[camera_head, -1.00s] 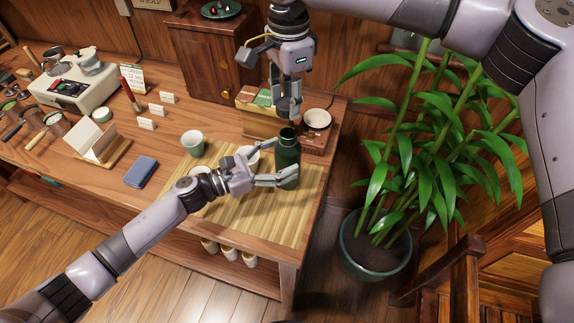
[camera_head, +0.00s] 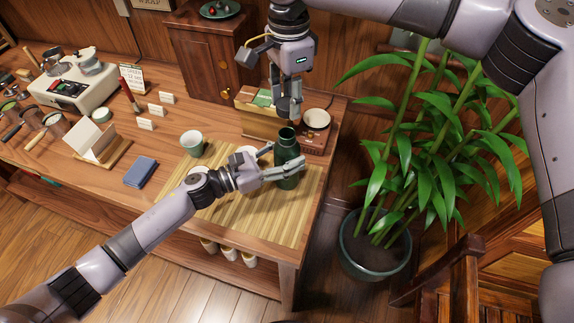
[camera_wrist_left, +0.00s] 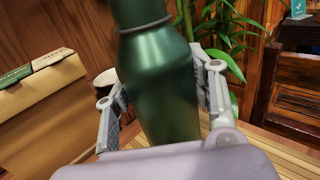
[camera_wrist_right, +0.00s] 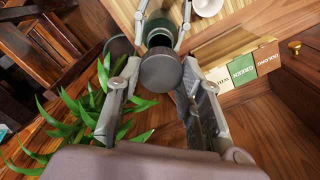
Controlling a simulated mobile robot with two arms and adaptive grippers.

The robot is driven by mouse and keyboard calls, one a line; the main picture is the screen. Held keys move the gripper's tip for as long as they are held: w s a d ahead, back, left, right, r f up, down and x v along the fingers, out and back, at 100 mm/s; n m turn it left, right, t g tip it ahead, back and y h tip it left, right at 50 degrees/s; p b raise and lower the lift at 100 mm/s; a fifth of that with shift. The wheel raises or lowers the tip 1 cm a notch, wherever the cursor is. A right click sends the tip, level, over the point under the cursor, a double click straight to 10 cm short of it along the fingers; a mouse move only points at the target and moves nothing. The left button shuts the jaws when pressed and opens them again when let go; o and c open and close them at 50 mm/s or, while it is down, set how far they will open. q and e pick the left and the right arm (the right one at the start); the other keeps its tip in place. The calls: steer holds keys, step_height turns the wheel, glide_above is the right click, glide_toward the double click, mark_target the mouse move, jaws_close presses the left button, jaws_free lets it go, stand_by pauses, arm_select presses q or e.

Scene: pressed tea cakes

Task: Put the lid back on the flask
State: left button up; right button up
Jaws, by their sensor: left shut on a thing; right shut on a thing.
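The dark green flask (camera_head: 287,165) stands upright at the right end of the bamboo mat (camera_head: 240,215). My left gripper (camera_head: 283,168) is shut around its body from the side. In the left wrist view the flask (camera_wrist_left: 160,85) fills the space between both fingers. My right gripper (camera_head: 291,116) points down just above the flask's top. In the right wrist view it is shut on the round dark lid (camera_wrist_right: 161,72), in front of the flask's neck (camera_wrist_right: 157,36).
A green-white cup (camera_head: 192,143) stands on the table left of the flask; other cups are partly hidden by my left arm. A box with label cards (camera_head: 262,120) and a bowl on a stand (camera_head: 317,120) are close behind the flask. A potted plant (camera_head: 375,245) stands right of the table.

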arm_select(q)
jaws_close()
arm_select(e)
steer(key=shift+f, duration=2.5)
steer(key=shift+f, duration=0.85)
steer(key=shift+f, duration=0.6)
